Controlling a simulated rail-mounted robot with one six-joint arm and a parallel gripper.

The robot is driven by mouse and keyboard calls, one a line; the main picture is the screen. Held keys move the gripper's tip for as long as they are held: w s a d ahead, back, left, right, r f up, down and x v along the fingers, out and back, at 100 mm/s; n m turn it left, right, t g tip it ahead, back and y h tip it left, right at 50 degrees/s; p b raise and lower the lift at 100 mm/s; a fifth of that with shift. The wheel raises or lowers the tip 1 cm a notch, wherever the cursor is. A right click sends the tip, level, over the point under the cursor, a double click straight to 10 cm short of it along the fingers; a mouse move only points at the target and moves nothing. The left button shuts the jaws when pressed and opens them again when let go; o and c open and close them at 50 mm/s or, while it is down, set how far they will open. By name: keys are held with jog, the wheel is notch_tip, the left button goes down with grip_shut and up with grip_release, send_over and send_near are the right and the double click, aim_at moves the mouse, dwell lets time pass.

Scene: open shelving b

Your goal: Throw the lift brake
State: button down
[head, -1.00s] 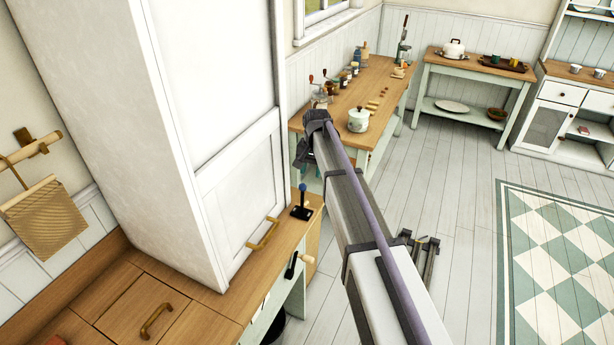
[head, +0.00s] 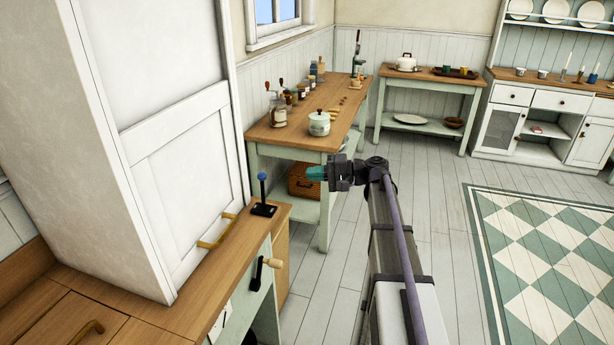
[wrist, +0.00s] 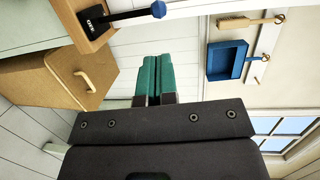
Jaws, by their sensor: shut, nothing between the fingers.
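In the wrist view the fingers (wrist: 153,72) are together and empty.
A black crank with a wooden grip (head: 272,263) sticks out of the counter front below the lever. A tall white cabinet door (head: 180,160) with a brass handle (head: 217,232) rises behind it. A worktable (head: 290,138) with jars and a pot (head: 319,124) stands beyond. Open floor lies right.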

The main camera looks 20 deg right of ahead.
jog(key=b, duration=0.1)
send_over(263, 192)
jog(key=v, duration=0.4)
jog(key=f, duration=0.2)
jog(key=shift+w, duration=0.3)
